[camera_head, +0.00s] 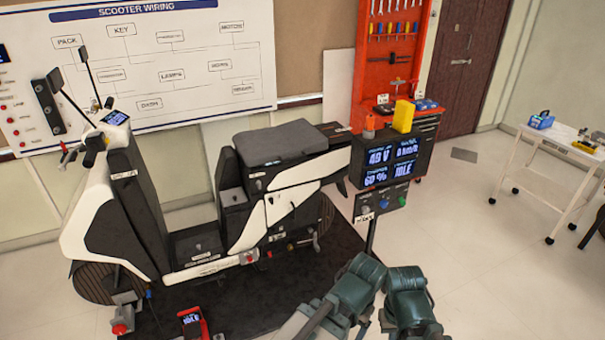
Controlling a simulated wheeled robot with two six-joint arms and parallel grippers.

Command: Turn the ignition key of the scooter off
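The scooter (285,205) is white and black and stands upright on a dark mat, its front to the left. Its handlebar (95,145) and a small lit dash display (116,118) are at the upper left. A small labelled spot (124,175) is on the inner side of the front shield. I cannot make out the ignition key or its position. My two dark green arms show at the bottom centre, right of the scooter and well apart from the front shield. No gripper fingertips can be made out, so neither gripper is seen.
A display stand (390,165) beside the scooter's rear reads about 49 V, 60 % and IDLE, with knobs below. A red tool cabinet (395,65) is behind. A white cart (560,165) stands right. A red meter (192,324) lies low in front.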

